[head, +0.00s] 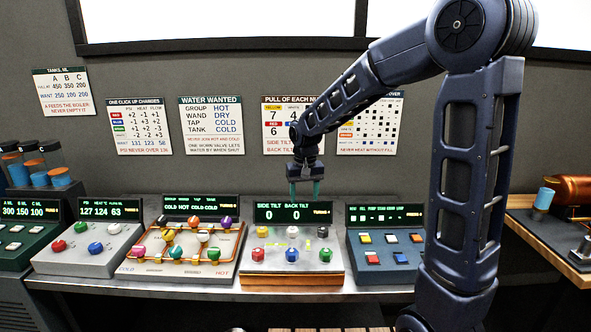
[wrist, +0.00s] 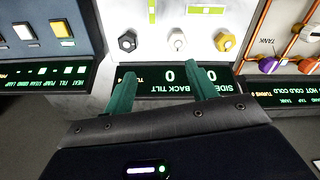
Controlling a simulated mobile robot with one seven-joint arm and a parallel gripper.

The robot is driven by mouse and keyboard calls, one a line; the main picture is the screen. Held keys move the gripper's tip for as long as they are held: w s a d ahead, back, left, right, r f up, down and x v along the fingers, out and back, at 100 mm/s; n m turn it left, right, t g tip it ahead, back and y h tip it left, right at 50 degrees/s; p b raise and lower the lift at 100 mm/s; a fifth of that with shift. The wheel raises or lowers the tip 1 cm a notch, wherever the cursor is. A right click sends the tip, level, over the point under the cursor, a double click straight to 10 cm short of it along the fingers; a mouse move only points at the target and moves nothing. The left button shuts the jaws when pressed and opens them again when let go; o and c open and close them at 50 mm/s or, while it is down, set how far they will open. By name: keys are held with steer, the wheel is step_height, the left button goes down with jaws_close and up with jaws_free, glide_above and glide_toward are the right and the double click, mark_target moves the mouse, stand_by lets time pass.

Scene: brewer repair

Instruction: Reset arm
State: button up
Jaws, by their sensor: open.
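My arm reaches from the right over the bench in the head view. My gripper (head: 306,188) hangs above the SIDE TILT / BACK TILT panel (head: 290,280), in front of its display, which reads 0 and 0. In the wrist view my gripper's two green fingers (wrist: 158,88) stand apart with nothing between them. They lie over that panel's display edge. Beyond them in that view are a black knob (wrist: 127,40), a white knob (wrist: 176,39) and a yellow knob (wrist: 225,41). I cannot tell how far above the panel the fingertips are.
Left of the tilt panel stands a valve panel (head: 125,265) with colored knobs on pipes. Right of it is a button panel (head: 385,275). Several printed charts hang on the wall, including a tanks chart (head: 64,92). A copper cylinder (head: 570,188) lies on the right bench.

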steer(key=s+d+r+m+t, duration=0.1)
steer(key=s+d+r, duration=0.3)
steer(key=s+d, duration=0.6)
steer(key=s+d+r+m+t, duration=0.1)
steer(key=s+d+r+t, duration=0.2)
steer(key=s+d, duration=0.6)
steer(key=d+r, duration=0.2)
steer(key=d, duration=0.4)
steer(key=shift+s+d+r+m, duration=0.15)
steer(key=shift+s+d+m, duration=0.15)
steer(key=shift+s+d, duration=0.05)
stand_by(0.6)
